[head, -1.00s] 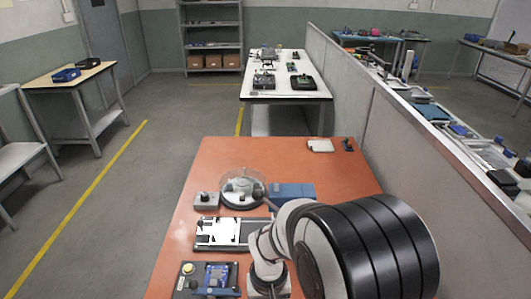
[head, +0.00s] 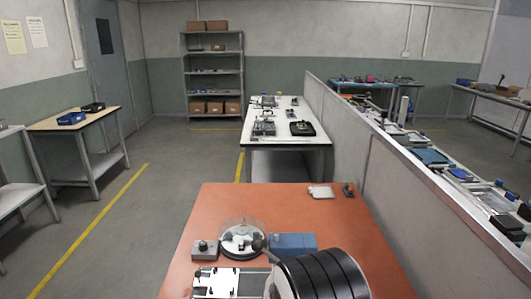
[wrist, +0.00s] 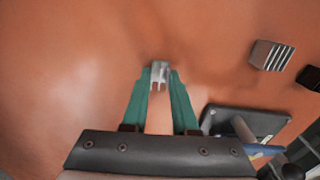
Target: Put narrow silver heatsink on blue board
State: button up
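In the wrist view, my gripper (wrist: 160,77) has two green fingers closed around a small silver finned heatsink (wrist: 159,72). Both fingertips appear to touch its sides, and its fins point back toward the palm. The orange table lies beneath it; I cannot tell how high the piece is above it. A second, wider silver finned block (wrist: 272,55) lies apart to the right. My gripper is outside the head view, where only my arm shows at the bottom.
A dark plate (wrist: 228,121) lies to the right in the wrist view, with a black block (wrist: 309,77) near the edge. The head view shows a round clear dish (head: 242,238), a blue box (head: 293,246), a grey button box (head: 205,250) and a white-topped tray (head: 215,283).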

grip_shut()
jog(key=shift+r, duration=3)
jog(key=w+d+r, duration=0.3)
jog(key=d+r, duration=0.1)
jog(key=r, duration=0.6)
jog(key=w+d+r, duration=0.2)
jog(key=d+r, duration=0.1)
jog(key=r, duration=0.6)
jog(key=w+a+f, duration=0.4)
jog(key=a+f, duration=0.3)
jog(key=a, duration=0.4)
jog(key=w+a+f, duration=0.5)
jog(key=a+f, duration=0.2)
jog(key=a, duration=0.3)
jog(key=shift+m, duration=0.4)
jog(key=shift+s+a+f, duration=0.1)
jog(key=shift+s+f, duration=0.05)
jog(key=shift+f, duration=3.05)
jog(key=shift+f, duration=0.2)
